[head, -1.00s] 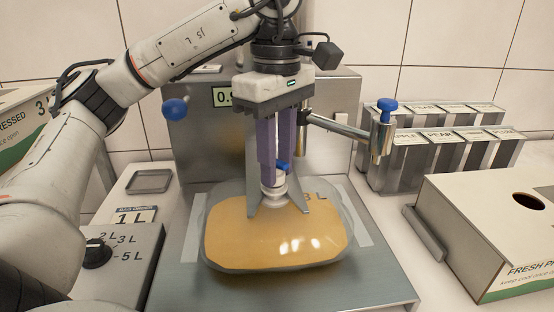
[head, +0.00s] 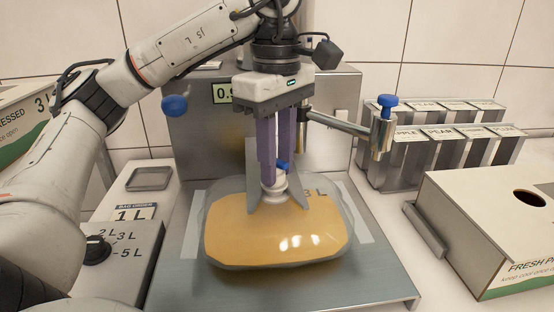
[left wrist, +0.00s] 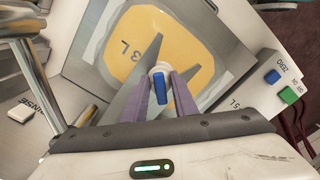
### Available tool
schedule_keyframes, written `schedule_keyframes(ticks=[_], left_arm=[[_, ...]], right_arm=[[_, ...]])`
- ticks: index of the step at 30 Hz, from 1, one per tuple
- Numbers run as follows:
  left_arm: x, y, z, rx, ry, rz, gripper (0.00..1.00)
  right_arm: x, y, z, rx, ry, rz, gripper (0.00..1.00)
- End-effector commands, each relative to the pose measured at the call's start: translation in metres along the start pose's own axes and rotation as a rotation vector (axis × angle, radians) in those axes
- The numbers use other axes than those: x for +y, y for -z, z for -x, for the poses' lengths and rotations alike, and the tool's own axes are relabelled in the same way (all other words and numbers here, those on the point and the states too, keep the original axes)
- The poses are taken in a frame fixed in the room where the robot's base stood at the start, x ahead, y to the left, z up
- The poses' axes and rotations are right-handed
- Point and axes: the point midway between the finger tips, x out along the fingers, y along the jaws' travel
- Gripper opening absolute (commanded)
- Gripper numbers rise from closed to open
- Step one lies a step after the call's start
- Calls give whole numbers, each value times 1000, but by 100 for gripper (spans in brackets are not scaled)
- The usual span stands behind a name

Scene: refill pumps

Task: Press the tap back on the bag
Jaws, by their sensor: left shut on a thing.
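A clear bag (head: 278,235) of orange liquid lies flat on the metal plate (head: 375,285), its spout side toward the back between two grey angled prongs. The white tap (head: 275,184) with a blue lever stands upright at the spout; it also shows in the left wrist view (left wrist: 160,82). My left gripper (head: 275,170) points straight down with its purple fingers shut on the tap. Whether the tap is fully seated on the spout is hidden by the fingers. My right gripper is not in view.
A metal filling nozzle arm (head: 345,127) with a blue knob reaches out right of my gripper. A selector box (head: 125,255) stands at the left. Labelled metal bins (head: 440,150) and a carton (head: 490,230) with a round hole are at the right.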

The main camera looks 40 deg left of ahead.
Motion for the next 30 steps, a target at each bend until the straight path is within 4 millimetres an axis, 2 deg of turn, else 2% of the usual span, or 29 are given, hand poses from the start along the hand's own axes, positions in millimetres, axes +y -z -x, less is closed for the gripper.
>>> schedule_keyframes(ticks=[11,12,15,25,30], left_arm=[[-1,0,-4,2,7,-2,2],[-1,0,-4,2,8,-2,33],[-1,0,-4,1,6,-1,48],[0,0,-2,1,3,-1,48],[0,0,26,0,-1,-1,48]], right_arm=[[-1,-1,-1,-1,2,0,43],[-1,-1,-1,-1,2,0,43],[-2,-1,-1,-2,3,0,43],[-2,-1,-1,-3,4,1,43],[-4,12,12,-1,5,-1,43]])
